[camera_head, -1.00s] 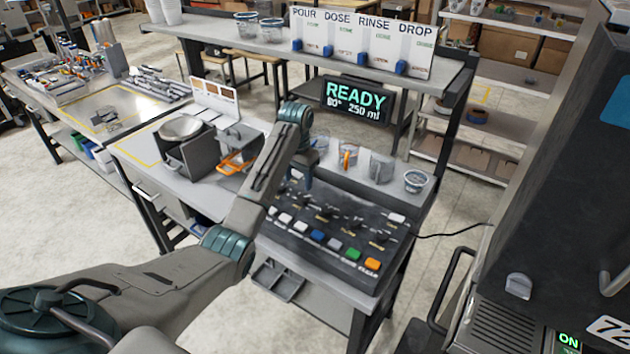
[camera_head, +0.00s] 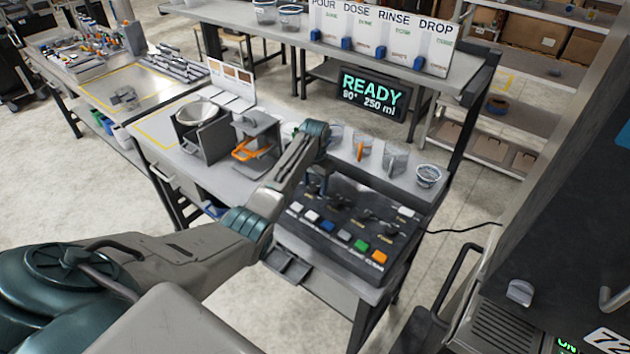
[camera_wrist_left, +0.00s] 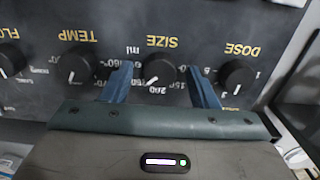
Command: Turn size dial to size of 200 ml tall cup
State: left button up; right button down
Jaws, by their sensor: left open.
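The size dial (camera_wrist_left: 160,73) is a black knob with a white pointer mark, under the upside-down word SIZE in the left wrist view. Its mark points down-left, beside the printed 200. My left gripper (camera_wrist_left: 160,69) is open, with one finger on each side of the dial; I cannot tell whether they touch it. In the head view the left gripper (camera_head: 318,187) is over the dark control panel (camera_head: 300,243), hiding part of its dials. The display (camera_head: 370,97) reads READY, 80°, 250 ml. My right gripper is out of view.
The temp dial (camera_wrist_left: 73,69) and dose dial (camera_wrist_left: 237,76) flank the size dial. Several coloured buttons (camera_head: 344,235) line the panel's front. Clear cups, including one at the right (camera_head: 428,176), stand on the ledge behind it. A dark machine (camera_head: 570,200) stands at the right.

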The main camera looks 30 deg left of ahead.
pick_arm(q)
jog(key=shift+f, duration=0.1)
jog(key=c, duration=1)
jog(key=shift+n, duration=0.3)
jog(key=n, duration=0.5)
jog(key=shift+n, duration=1.6)
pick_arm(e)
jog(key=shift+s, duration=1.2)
